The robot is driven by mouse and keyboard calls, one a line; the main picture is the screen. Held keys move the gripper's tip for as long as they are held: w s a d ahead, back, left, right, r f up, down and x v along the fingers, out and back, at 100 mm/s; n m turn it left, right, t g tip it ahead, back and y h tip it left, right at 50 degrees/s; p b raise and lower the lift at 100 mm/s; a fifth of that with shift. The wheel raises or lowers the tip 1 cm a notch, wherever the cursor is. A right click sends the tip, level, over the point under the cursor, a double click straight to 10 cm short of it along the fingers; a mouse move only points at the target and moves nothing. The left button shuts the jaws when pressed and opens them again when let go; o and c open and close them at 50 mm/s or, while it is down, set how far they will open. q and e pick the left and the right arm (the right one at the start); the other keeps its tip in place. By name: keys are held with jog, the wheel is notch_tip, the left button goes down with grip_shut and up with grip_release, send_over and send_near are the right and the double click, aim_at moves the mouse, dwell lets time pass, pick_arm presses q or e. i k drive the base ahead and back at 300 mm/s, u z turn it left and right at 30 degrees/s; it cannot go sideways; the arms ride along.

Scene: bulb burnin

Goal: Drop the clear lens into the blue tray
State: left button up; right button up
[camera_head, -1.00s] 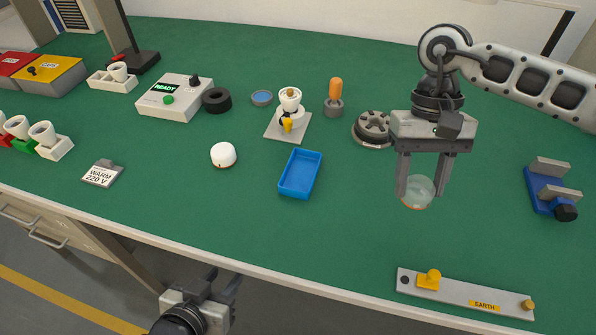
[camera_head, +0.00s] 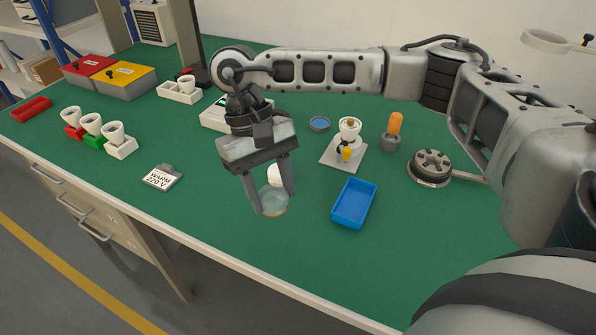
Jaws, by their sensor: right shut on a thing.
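The clear lens (camera_head: 273,202) is a pale, see-through dome with a reddish rim. My right gripper (camera_head: 270,197) is shut on it, with one finger on each side, and holds it to the left of the blue tray. The blue tray (camera_head: 340,216) is a shallow, empty rectangular box on the green bench. The lens and the tray are clearly apart. My left gripper is not in view.
A white dome (camera_head: 277,174) stands just behind the lens, partly hidden. A WARM 220 V sign (camera_head: 163,177) lies at left.

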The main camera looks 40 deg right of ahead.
aim_at(356, 203)
jog(key=u, duration=0.05)
jog(key=k, duration=0.4)
jog(key=z, duration=0.95)
jog(key=i, duration=0.5)
jog(key=u, duration=0.05)
